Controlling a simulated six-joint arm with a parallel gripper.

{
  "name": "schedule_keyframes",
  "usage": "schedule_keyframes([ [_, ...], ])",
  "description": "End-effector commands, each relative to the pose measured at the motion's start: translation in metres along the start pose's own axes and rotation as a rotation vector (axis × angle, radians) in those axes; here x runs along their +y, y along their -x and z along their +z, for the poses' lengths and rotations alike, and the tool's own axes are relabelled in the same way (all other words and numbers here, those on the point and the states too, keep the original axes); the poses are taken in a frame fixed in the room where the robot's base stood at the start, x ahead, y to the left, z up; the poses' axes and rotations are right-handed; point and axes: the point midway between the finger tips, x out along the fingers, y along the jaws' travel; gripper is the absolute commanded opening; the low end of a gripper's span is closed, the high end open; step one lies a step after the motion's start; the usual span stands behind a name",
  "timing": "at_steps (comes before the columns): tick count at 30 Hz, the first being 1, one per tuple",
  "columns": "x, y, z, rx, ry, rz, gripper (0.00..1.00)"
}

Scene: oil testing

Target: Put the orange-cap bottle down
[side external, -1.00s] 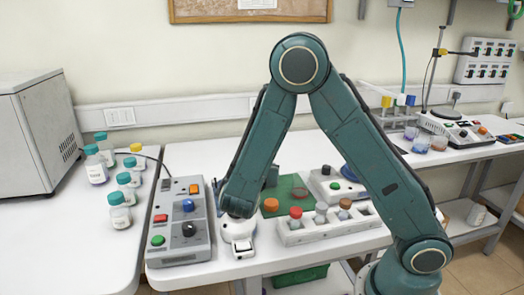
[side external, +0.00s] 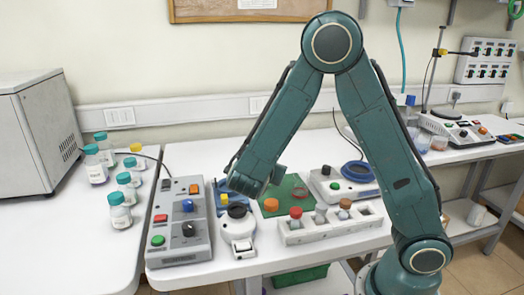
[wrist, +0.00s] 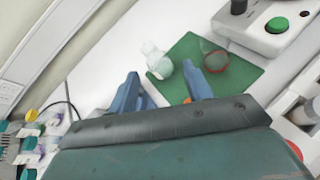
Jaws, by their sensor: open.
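An orange cap (side external: 271,204) shows at the front left of the green mat (side external: 287,181) in the side external view; I cannot make out the bottle body under it. In the wrist view a pale, clear bottle-like shape (wrist: 157,62) lies beyond the gap between the fingers at the mat's edge; I cannot tell if it is the same bottle. A bit of orange (wrist: 187,101) shows by the right finger. My gripper (wrist: 163,84) is open, with nothing seen held between its blue fingers.
A white device (side external: 238,230) with a dark round top stands below my gripper. A grey control box (side external: 180,240) is left of it. A white rack (side external: 330,232) with capped bottles is at right. A red-rimmed dish (wrist: 214,60) sits on the mat. Teal-capped bottles (side external: 119,212) stand far left.

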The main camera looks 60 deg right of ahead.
Motion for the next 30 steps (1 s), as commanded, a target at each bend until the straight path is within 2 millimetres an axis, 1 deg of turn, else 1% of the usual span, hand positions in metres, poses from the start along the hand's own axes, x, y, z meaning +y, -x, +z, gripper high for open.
schedule_keyframes([
  [3,-0.011,0.006,0.009,0.085,-0.188,-0.039,0.5],
  [8,-0.025,0.018,0.015,0.209,-0.45,-0.106,0.5],
  [14,-0.041,0.041,0.021,0.356,-0.752,-0.197,0.5],
  [21,-0.059,0.075,0.03,0.522,-1.071,-0.32,0.5],
  [30,-0.084,0.126,0.041,0.708,-1.397,-0.487,0.5],
])
